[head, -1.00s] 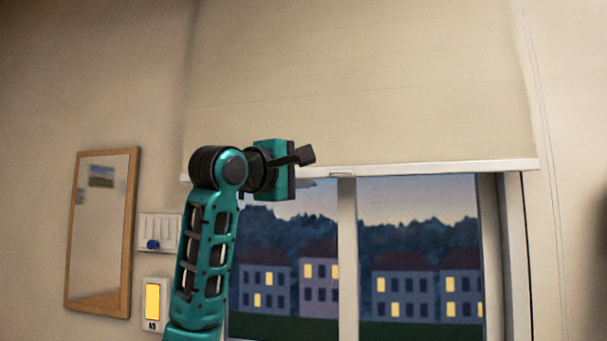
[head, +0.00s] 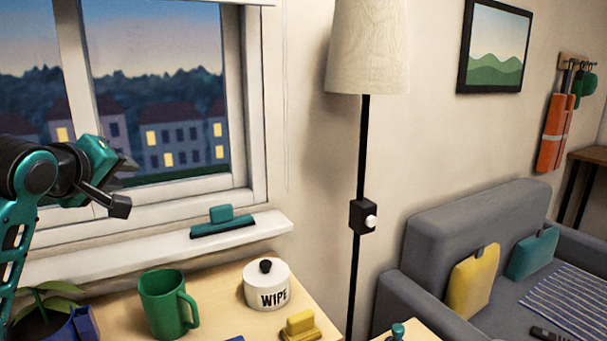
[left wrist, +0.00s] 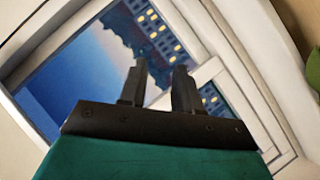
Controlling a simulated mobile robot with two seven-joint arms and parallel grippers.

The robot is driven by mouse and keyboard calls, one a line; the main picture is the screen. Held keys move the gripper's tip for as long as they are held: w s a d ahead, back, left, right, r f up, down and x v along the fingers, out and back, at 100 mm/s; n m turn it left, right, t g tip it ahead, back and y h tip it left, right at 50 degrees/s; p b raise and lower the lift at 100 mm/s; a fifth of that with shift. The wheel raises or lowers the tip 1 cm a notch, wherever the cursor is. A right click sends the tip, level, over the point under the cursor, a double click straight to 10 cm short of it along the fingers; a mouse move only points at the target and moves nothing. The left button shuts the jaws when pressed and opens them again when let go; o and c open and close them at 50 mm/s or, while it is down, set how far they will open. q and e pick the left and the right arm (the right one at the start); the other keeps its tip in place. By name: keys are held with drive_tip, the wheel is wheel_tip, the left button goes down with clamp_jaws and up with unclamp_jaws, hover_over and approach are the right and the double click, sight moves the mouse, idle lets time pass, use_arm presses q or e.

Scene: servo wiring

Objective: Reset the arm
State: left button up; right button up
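My left arm comes in at the left edge of the head view. Its teal and black left gripper (head: 124,184) is in front of the window (head: 165,110), above the sill. The two dark fingers stand apart with nothing between them. In the left wrist view the left gripper (left wrist: 160,72) also shows a clear gap between its fingers, with the window panes and frame behind. My right gripper is in neither view.
A teal squeegee-like tool (head: 224,222) lies on the sill (head: 265,230). A green mug (head: 163,305), a WIPE pot (head: 268,290), a yellow block (head: 300,326) and a plant (head: 40,310) stand below. A floor lamp (head: 362,150) and grey sofa (head: 440,235) are to the right.

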use_arm(q)
drive_tip(key=s+d+f+m+g, duration=0.2)
drive_tip(key=s+d+f, duration=0.15)
drive_tip(key=f, duration=0.45)
drive_tip(key=s+d+f+m+g+h, duration=0.1)
drive_tip(key=s+d+f+m, duration=0.2)
drive_tip(key=f, duration=0.6)
drive_tip(key=s+d+f+m+g, duration=0.2)
drive_tip(key=s+f, duration=0.3)
drive_tip(key=f, duration=0.3)
drive_tip(key=s+d+f+m+g, duration=0.25)
drive_tip(key=s+f, duration=0.35)
drive_tip(key=s, duration=0.4)
drive_tip(key=s+d+f+m+g, duration=0.25)
drive_tip(key=s+f, duration=0.35)
drive_tip(key=s, duration=0.5)
drive_tip(key=w+d+f+m+t+h, duration=0.1)
drive_tip(key=w+d+f+t+h, duration=0.1)
drive_tip(key=w+f+t, duration=0.5)
drive_tip(key=shift+w+d+f, duration=0.15)
drive_tip(key=shift+w+f, duration=0.4)
drive_tip(key=shift+f, duration=0.3)
